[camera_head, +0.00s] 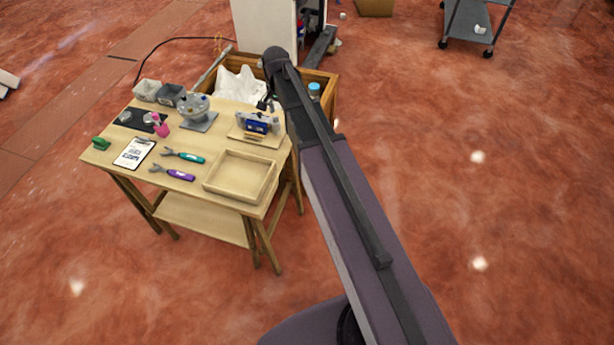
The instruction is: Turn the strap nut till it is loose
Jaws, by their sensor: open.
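A blue part (257,126) sits in a grey holder on a light wooden board (268,141) at the right back of the workbench. The strap nut is too small to make out at this distance. My gripper (266,105) is small and dark in the view. It is open and hangs just above and behind the holder. I cannot tell whether it touches anything there. My arm comes in from the bottom right and hides the area right of the holder.
The workbench holds an empty wooden tray (239,188), a teal wrench (185,156), a purple wrench (173,172), a clipboard (135,153) and a round grey fixture (196,109). A wooden crate (328,88) stands behind. Open floor lies right.

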